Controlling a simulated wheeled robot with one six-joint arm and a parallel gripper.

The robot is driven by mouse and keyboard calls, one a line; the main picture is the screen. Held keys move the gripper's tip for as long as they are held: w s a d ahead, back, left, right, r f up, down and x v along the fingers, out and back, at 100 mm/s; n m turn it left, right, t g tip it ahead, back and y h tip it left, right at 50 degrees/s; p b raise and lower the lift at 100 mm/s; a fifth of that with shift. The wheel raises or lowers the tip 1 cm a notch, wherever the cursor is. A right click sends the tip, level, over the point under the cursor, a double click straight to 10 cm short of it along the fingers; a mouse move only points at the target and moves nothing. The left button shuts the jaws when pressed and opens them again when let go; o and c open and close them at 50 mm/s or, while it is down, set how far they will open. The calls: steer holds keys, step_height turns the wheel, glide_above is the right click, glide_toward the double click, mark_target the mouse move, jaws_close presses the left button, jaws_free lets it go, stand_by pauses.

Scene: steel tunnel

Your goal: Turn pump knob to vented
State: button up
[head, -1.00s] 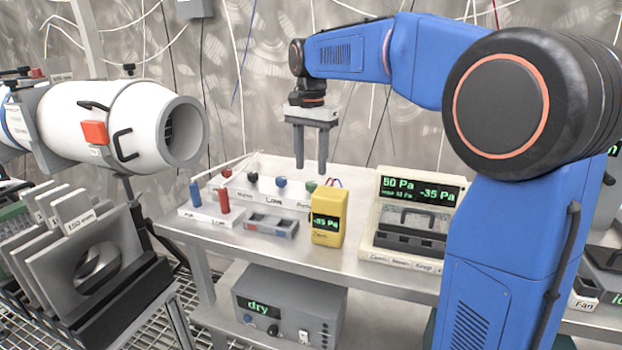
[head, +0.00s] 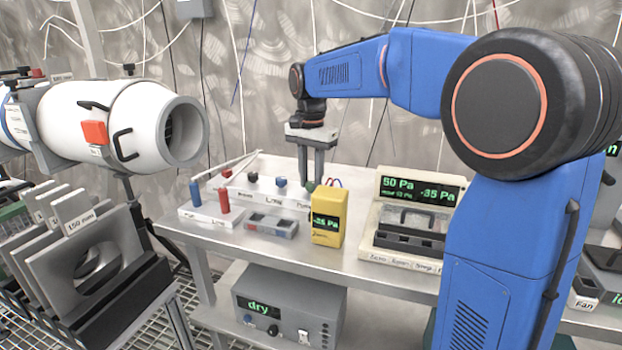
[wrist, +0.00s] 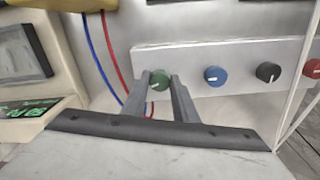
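The green knob (head: 310,187) is at the right end of a white panel (head: 262,198), by a label that reads like "Pump". My gripper (head: 311,180) points down over it. In the wrist view the green knob (wrist: 159,80) shows between the two fingertips of my gripper (wrist: 160,76), one on each side. The fingers are apart, and I see no clear grip on the knob. A pale pointer mark shows on its face. The position words around it are not readable.
Blue (wrist: 216,75), black (wrist: 267,72) and red (wrist: 312,68) knobs share the panel. A yellow meter (head: 328,220) stands just in front of the green knob. A cream display unit (head: 412,215) is to the right. Red and blue tubes (wrist: 112,60) run beside the panel.

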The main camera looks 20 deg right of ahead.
mark_target(312, 183)
steer(key=shift+n, duration=0.4)
steer(key=n, duration=0.6)
steer(key=shift+n, duration=0.3)
steer(key=n, duration=0.6)
steer(key=shift+d, duration=0.1)
steer(key=shift+n, duration=0.4)
steer(key=o, duration=1.1)
steer(key=shift+c, duration=0.2)
step_height(312, 183, up, 17)
steer(key=shift+r, duration=0.2)
